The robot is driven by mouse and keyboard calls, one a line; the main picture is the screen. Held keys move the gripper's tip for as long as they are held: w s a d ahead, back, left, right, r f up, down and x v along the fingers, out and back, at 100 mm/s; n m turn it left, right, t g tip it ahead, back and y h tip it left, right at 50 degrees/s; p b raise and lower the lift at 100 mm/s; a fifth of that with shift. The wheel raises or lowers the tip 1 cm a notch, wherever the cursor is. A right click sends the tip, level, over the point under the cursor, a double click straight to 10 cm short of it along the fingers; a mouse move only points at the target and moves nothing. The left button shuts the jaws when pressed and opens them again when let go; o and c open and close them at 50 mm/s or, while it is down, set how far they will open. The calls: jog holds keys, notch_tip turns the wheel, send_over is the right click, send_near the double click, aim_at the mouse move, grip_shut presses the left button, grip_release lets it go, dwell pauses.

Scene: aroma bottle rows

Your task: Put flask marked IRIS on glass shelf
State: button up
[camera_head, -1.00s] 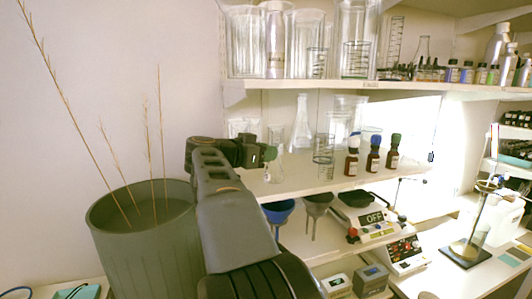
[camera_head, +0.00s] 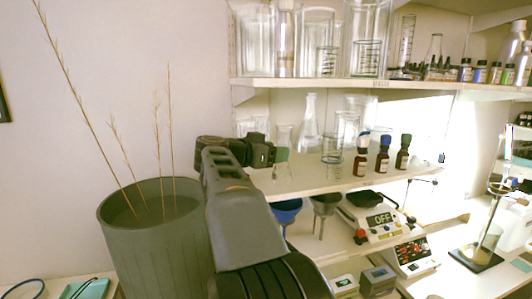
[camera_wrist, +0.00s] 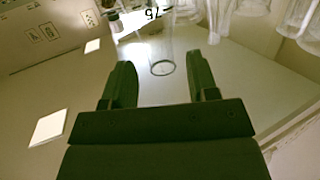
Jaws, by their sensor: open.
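Three brown bottles stand in a row on the middle shelf (camera_head: 330,184): one with a blue cap (camera_head: 361,160), one with a dark blue cap (camera_head: 383,160), one with a green cap (camera_head: 403,155). Their white labels are too small to read, so I cannot tell which is marked IRIS. My gripper (camera_head: 280,154) is left of the bottles, over the shelf's left part. In the wrist view my gripper (camera_wrist: 162,78) is open with nothing gripped. A clear glass vessel with dark marks (camera_wrist: 163,67) shows beyond and between the fingers.
Clear glassware, including a tall flask (camera_head: 309,125) and a graduated beaker (camera_head: 332,158), stands between my gripper and the bottles. The upper shelf (camera_head: 300,84) holds more glassware and small bottles. A dark ribbed pot (camera_head: 150,245) with dry stalks stands left of my arm.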

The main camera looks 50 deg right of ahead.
jog(key=b+v, duration=0.1)
jog(key=v, duration=1.1)
jog(key=w+a+r+n+t+h, duration=0.2)
jog(key=w+a+r+n+t, duration=0.2)
jog(key=w+n+t, duration=0.7)
jog(key=w+a+f+n+t+y, duration=0.2)
jog(key=a+f+n+t+y, duration=0.25)
jog(key=a+t+y, duration=0.55)
jog(key=a+f+n+g+y, duration=0.1)
jog(key=a+f+n+y, duration=0.4)
jog(key=a+f+y, duration=0.45)
jog(key=s+f+g+h, duration=0.1)
jog(key=s+f+g, duration=1)
jog(key=s+f, duration=0.6)
notch_tip(320, 180, down, 4)
jog(key=shift+f+g+h, duration=0.1)
jog(key=shift+g+h, duration=0.25)
jog(key=shift+g, duration=0.05)
